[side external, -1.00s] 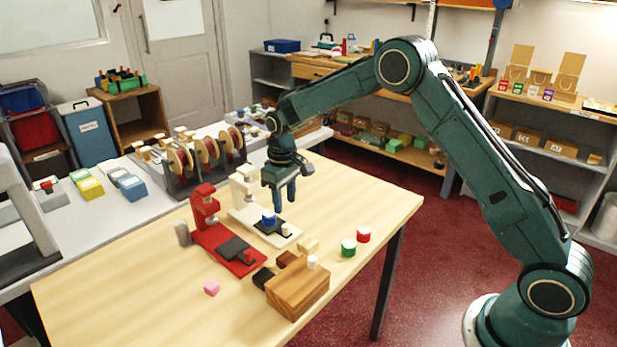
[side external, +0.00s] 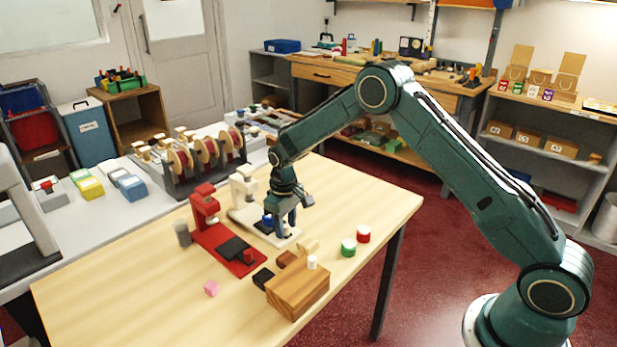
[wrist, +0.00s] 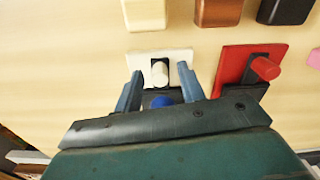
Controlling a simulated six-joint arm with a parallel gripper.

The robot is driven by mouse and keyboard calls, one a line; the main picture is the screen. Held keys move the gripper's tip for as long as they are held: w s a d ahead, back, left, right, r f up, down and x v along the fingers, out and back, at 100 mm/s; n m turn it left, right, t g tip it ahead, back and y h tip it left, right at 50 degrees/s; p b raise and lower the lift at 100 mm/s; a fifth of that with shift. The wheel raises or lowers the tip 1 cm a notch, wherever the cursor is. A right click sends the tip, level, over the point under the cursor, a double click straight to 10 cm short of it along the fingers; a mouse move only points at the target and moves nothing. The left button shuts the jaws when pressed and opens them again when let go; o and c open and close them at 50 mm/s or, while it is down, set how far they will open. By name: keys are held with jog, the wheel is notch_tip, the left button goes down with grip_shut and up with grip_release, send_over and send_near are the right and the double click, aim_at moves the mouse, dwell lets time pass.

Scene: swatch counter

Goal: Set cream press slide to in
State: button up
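The cream press (side external: 243,187) stands on the table beside the red press, its pale base (wrist: 183,56) showing in the wrist view. Its dark slide lies along the base in front of the upright head and is mostly hidden by my gripper. A blue piece (side external: 268,220) sits on the slide; its top also shows in the wrist view (wrist: 162,101). The slide's cream peg handle (wrist: 160,72) stands near the base's front end. My gripper (side external: 284,232) is lowered there, open, with one finger on each side of the peg. I see gaps beside the peg in the wrist view.
The red press (side external: 205,205) with its red handle (side external: 249,256) stands close by. A wooden block (side external: 298,290) with a white cylinder, small dark and tan blocks, and green and red cylinders (side external: 363,234) lie in front. A grey cylinder (side external: 182,233) stands left.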

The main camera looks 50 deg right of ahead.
grip_shut()
jog(key=shift+w, duration=2.1)
grip_release()
jog(key=shift+r, duration=0.1)
